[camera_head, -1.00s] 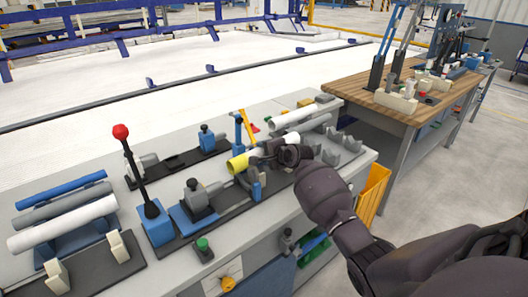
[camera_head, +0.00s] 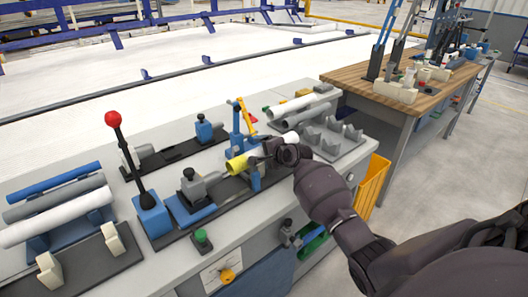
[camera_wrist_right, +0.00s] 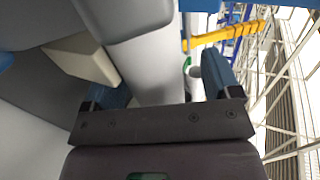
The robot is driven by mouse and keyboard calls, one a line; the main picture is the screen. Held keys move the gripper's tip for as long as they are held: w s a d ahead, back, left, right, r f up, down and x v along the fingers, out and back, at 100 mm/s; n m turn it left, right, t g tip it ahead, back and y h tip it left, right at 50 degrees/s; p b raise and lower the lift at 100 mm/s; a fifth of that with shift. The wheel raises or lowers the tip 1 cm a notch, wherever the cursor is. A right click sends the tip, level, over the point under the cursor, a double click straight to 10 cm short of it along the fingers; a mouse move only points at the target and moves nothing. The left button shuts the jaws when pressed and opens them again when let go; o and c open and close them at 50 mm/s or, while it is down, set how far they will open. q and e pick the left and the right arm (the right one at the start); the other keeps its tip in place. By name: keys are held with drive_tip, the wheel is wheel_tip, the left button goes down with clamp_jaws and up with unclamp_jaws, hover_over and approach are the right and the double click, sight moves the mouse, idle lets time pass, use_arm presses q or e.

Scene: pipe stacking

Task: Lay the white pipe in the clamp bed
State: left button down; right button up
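My right gripper (camera_head: 272,152) is low over the clamp bed (camera_head: 222,197), around a pipe. The pipe's yellow end (camera_head: 238,163) sticks out to the left of the fingers, and a white stretch (camera_head: 291,137) shows on the far side. In the right wrist view, a pale pipe (camera_wrist_right: 155,70) runs between the blue fingers (camera_wrist_right: 168,88); a gap shows beside the right finger, so the gripper looks open. The blue clamp (camera_head: 252,150) stands at the pipe. How the pipe's underside rests is hidden. My left gripper is out of view.
A red-knobbed lever (camera_head: 113,119) stands left of the clamp bed. A rack at far left holds blue, grey and white pipes (camera_head: 57,217). Another white pipe (camera_head: 290,106) lies at the back right, near grey cradles (camera_head: 330,140). A wooden table (camera_head: 398,98) stands beyond.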

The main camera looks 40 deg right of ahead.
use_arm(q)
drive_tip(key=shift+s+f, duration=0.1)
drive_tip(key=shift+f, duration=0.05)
use_arm(e)
drive_tip(key=shift+s+r, duration=0.25)
drive_tip(key=shift+s, duration=0.25)
use_arm(q)
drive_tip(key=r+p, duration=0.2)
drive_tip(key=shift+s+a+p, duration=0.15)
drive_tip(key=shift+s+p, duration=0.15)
drive_tip(key=shift+p, duration=0.05)
use_arm(e)
drive_tip(key=v, duration=0.9)
drive_tip(key=shift+s, duration=0.35)
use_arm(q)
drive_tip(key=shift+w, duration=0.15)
use_arm(e)
drive_tip(key=shift+d+r, duration=0.1)
drive_tip(key=shift+r, duration=0.05)
